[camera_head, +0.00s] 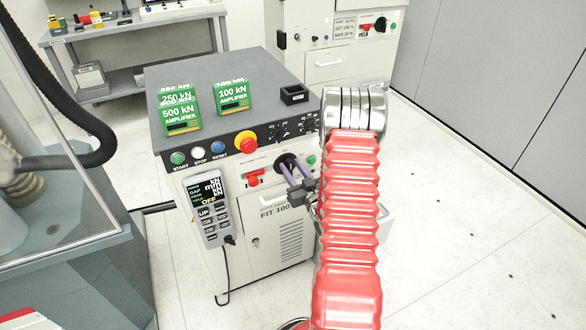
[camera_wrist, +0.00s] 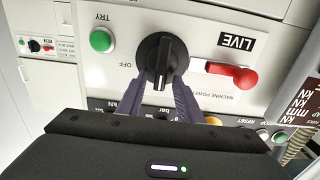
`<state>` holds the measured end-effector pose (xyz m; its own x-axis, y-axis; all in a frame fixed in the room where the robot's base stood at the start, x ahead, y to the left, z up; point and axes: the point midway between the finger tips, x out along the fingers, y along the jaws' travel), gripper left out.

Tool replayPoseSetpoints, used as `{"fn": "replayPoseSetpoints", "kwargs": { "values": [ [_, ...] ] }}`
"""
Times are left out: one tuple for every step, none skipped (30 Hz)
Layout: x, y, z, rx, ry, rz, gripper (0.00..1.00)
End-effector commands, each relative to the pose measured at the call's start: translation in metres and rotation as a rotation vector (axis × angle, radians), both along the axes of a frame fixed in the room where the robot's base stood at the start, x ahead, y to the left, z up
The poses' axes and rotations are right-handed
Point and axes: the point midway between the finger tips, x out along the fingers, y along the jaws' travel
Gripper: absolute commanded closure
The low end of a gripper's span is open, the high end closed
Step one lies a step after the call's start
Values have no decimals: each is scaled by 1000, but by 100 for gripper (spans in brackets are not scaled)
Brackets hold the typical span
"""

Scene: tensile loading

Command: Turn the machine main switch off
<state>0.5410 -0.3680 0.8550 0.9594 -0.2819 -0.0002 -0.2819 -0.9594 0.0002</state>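The main switch is a black rotary knob (camera_wrist: 163,58) on the light machine panel, beside the words OFF and MACHINE POWER in the wrist view. Its raised bar stands upright in that picture, not pointing at the OFF label on its left. In the head view the knob (camera_head: 286,161) is partly hidden by my gripper. My gripper (camera_wrist: 163,85) has its two purple fingers on either side of the bar, with a gap showing between them. In the head view my gripper (camera_head: 298,178) reaches to the front panel. Whether a finger touches the knob I cannot tell.
A red lever (camera_wrist: 233,75) under the LIVE label and a green button (camera_wrist: 101,40) flank the knob. A red emergency stop (camera_head: 245,141) and a hanging pendant (camera_head: 207,208) are on the cabinet. Amplifier boxes (camera_head: 231,97) stand on top. Floor at right is clear.

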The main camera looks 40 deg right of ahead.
Motion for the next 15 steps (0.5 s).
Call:
{"fn": "replayPoseSetpoints", "kwargs": {
  "values": [
    [0,0,0,0,0,0,67],
    [0,0,0,0,0,0,67],
    [0,0,0,0,0,0,67],
    [0,0,0,0,0,0,67],
    [0,0,0,0,0,0,69],
    [0,0,0,0,0,0,72],
    [0,0,0,0,0,0,74],
    [0,0,0,0,0,0,76],
    [0,0,0,0,0,0,79],
    [0,0,0,0,0,0,81],
    [0,0,0,0,0,0,83],
    [-1,0,0,0,0,0,86],
    [-1,0,0,0,0,-1,88],
    [-1,0,0,0,0,-1,90],
    [-1,0,0,0,0,-1,93]
  ]
}}
